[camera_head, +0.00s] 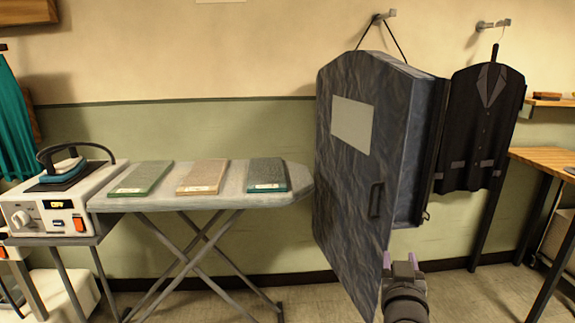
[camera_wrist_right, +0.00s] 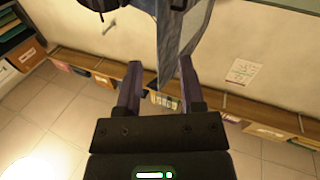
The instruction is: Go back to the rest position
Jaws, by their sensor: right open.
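My right gripper (camera_head: 401,262) is at the bottom of the head view, right of centre. It is pointed up and away, in front of the lower right part of a dark blue-grey case (camera_head: 346,190). A grey-blue sheet-like edge (camera_wrist_right: 183,40) shows beyond the fingertips. I cannot tell whether the gripper touches the case. My left gripper is not in view.
The case hangs by a cord from a wall hook (camera_head: 384,16), its handle (camera_head: 376,201) facing me. A dark jacket (camera_head: 482,125) hangs to its right. An ironing board (camera_head: 225,196) with three folded cloths and an iron station (camera_head: 52,209) stand left. A wooden table (camera_head: 552,158) is at right.

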